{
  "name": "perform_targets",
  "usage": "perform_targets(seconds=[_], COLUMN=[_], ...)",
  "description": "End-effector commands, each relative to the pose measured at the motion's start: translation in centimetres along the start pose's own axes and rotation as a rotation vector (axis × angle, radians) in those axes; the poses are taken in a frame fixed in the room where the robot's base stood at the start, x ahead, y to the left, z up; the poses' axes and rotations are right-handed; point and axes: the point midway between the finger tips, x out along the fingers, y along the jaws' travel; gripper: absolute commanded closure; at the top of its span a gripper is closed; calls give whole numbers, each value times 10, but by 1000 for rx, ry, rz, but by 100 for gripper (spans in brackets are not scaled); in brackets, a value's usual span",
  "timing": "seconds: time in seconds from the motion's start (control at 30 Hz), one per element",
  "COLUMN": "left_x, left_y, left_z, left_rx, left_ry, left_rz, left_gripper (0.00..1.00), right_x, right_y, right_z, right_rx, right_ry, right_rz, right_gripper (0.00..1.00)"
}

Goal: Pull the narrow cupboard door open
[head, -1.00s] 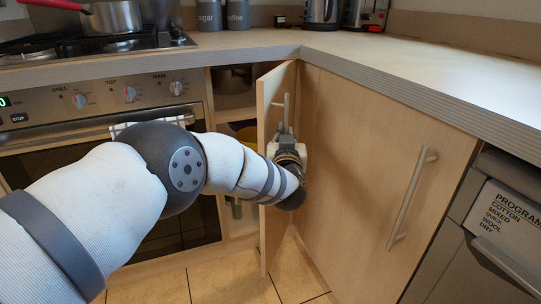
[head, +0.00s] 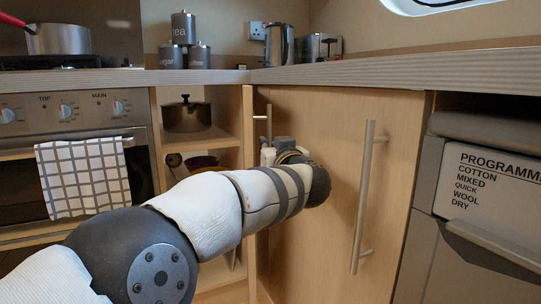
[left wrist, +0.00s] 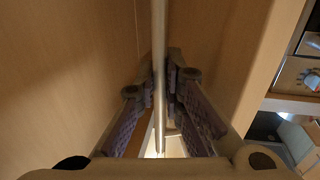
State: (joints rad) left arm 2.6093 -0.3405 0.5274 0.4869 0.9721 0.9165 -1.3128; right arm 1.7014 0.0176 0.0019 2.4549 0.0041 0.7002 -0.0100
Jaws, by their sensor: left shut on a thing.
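The narrow cupboard door (head: 249,115) stands open in the head view, swung out and seen nearly edge-on. Its metal bar handle (head: 268,112) is on the face turned to the right. My left gripper (head: 276,148) is at this handle, with its fingers partly hidden by my wrist. In the left wrist view the handle bar (left wrist: 159,50) runs between the two dark fingers of my left gripper (left wrist: 163,88), which are shut on it. The wooden door face lies behind them. My right gripper is not in view.
Shelves inside the cupboard hold a pot (head: 187,117) and a bowl (head: 202,162). A wide closed door (head: 335,190) with a long handle (head: 364,200) is close on the right. An oven with a checked towel (head: 85,175) is on the left. The worktop (head: 330,73) runs above.

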Motion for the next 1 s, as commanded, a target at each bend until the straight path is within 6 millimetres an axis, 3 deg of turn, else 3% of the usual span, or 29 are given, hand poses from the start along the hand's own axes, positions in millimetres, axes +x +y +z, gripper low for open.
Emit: perform_targets(seconds=[0.03,0.37,0.4,0.43,0.73,1.0], left_x=[2,2,2,2,0,-30], left_y=[-3,-3,-3,-3,-1,-1], left_z=[7,8,8,8,4,2], left_rx=[-1,-1,0,0,0,4], left_ry=[-12,-15,-15,-16,-8,-7], left_rz=[-6,-7,-7,-6,-4,-2], left_gripper=[100,100,84,82,82,82], right_x=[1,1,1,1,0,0], right_y=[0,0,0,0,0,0], right_z=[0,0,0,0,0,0], right_rx=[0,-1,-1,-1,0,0], right_ry=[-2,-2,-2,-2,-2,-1], right_rz=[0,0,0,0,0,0], right_gripper=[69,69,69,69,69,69])
